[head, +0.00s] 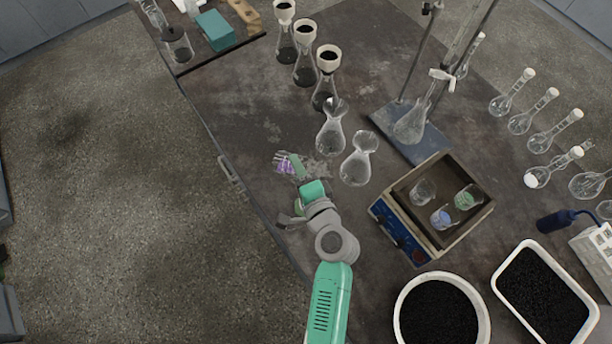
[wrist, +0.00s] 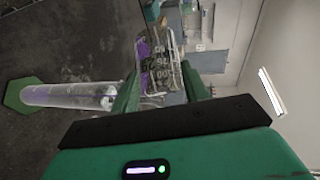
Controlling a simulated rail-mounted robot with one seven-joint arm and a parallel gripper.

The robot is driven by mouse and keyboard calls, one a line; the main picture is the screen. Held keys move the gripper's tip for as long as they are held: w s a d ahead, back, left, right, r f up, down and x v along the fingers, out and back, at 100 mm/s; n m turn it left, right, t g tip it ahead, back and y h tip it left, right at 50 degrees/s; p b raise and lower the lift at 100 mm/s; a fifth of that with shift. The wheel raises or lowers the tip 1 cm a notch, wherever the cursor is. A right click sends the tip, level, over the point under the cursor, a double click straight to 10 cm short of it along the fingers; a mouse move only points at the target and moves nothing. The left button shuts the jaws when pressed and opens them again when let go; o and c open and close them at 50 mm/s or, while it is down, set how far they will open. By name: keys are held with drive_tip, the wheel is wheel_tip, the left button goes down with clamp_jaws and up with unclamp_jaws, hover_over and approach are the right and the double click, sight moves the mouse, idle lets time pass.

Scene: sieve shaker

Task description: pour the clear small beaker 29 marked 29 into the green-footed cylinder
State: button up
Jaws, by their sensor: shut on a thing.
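The clear small beaker (head: 285,163) with purple liquid is held in my gripper (head: 294,166), above the table's left edge. In the wrist view the beaker (wrist: 160,75) sits between my green fingers (wrist: 160,90), with dark printed marks on its wall. The purple lies along one side wall, so the beaker is steeply tilted. The green-footed cylinder (wrist: 68,95) stands upright, lying sideways in the rolled wrist view, with its green foot at far left and its mouth near the beaker and finger. A faint purple tint shows in it. In the head view my gripper mostly hides it.
Two clear flasks (head: 331,128) (head: 359,160) stand close right of my gripper. Beyond are a tray device (head: 402,237) with several small beakers, a stand with a flask (head: 411,122), and black-filled tubs (head: 441,312). The floor left of the table is clear.

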drive_tip(key=shift+s+d+m+t+y+b, duration=0.1)
drive_tip(key=shift+d+m+t+y+b, duration=0.25)
drive_tip(key=shift+b, duration=1.65)
idle(0.4)
